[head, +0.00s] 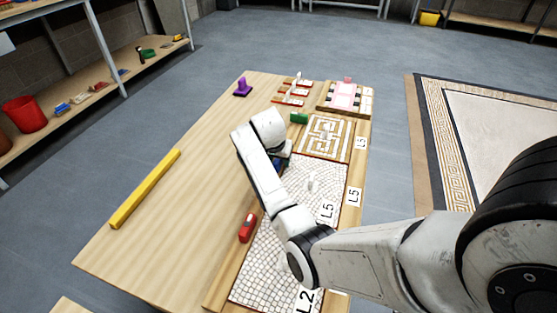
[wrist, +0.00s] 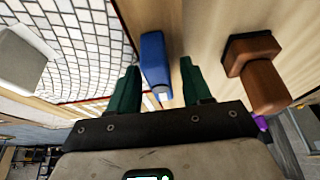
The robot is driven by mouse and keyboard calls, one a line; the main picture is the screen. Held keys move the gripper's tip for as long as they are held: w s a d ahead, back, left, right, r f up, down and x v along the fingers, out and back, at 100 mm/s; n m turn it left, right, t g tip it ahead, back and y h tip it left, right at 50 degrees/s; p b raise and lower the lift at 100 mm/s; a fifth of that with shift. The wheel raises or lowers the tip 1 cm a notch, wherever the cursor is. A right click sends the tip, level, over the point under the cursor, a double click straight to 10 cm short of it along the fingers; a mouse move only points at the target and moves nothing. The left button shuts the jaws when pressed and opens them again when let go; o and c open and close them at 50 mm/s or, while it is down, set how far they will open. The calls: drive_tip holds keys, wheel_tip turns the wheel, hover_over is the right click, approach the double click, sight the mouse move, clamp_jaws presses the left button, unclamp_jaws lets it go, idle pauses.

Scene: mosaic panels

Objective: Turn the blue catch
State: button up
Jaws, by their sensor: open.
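In the wrist view the blue catch (wrist: 154,62) lies between the two green fingers of my gripper (wrist: 160,68). The fingers are apart, with a visible gap on each side of the catch. The catch sits beside the red edge of a white mosaic panel (wrist: 85,45). In the head view only a small dark blue part of the catch (head: 277,163) shows, beside the panel's left edge. My arm's end covers most of that spot, so the fingers are hidden there.
A brown knob-like block (wrist: 262,70) stands right of the fingers in the wrist view; a pale knob (wrist: 22,60) is at left. In the head view a red catch (head: 247,228), green catch (head: 299,118), purple piece (head: 243,87) and yellow bar (head: 146,190) are on the table.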

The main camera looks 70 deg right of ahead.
drive_tip(key=shift+c, duration=0.5)
clamp_jaws()
